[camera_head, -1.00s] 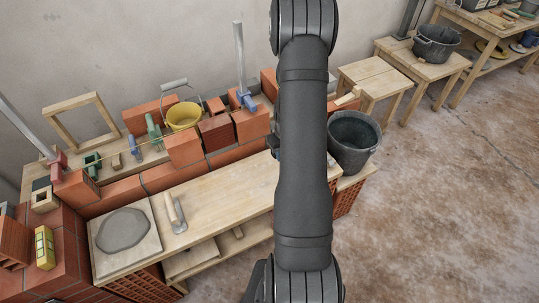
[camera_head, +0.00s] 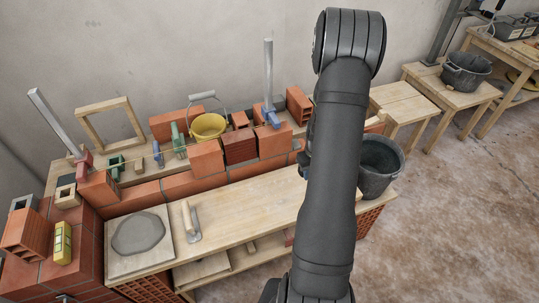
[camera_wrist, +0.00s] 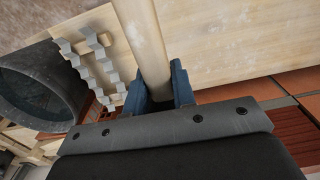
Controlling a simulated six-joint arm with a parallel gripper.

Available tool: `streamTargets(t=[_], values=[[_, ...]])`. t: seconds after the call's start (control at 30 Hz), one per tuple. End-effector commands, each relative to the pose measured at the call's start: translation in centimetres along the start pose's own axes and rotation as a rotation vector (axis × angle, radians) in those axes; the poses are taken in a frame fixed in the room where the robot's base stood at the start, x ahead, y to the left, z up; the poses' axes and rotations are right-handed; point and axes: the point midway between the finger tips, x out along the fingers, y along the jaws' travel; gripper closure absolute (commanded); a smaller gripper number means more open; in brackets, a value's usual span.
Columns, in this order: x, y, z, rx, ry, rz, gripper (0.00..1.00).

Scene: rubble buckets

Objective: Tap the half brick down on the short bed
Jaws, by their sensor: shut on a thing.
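My gripper (camera_wrist: 160,90) is shut on a pale wooden handle (camera_wrist: 146,40) in the wrist view; the tool's far end is out of view. In the head view my arm hides most of the gripper and the tool. On the low brick wall behind the bench stand several red bricks: a left one (camera_head: 206,160), a darker perforated one (camera_head: 240,149) and a right one (camera_head: 273,141). A smaller brick piece (camera_head: 239,120) lies behind them. I cannot tell which is the half brick, or which stretch is the short bed.
The wooden bench (camera_head: 235,215) carries a board with grey mortar (camera_head: 138,233) and a trowel (camera_head: 190,220). A dark bucket (camera_head: 381,165) stands right of my arm. A yellow bucket (camera_head: 208,126), clamps and a metal post (camera_head: 268,75) stand behind the wall.

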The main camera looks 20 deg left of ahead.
Motion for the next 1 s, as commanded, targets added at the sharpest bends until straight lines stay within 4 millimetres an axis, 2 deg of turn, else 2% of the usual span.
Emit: streamTargets(t=[0.17,0.27,0.4,0.63,0.83,0.9,1.0], values=[[-1.6,1.6,-0.4,0.086,0.005,0.003,1.00],[-4.0,3.8,-0.7,0.223,0.008,0.004,1.00],[-8.5,7.5,-0.7,0.459,0.009,0.004,1.00],[-14.2,11.0,-0.4,0.726,0.007,0.002,1.00],[-18.3,12.1,-0.9,0.843,0.005,0.001,1.00],[-19.5,11.6,-1.8,0.838,0.005,0.001,1.00],[-20.1,10.1,-3.4,0.775,0.003,0.000,1.00]])
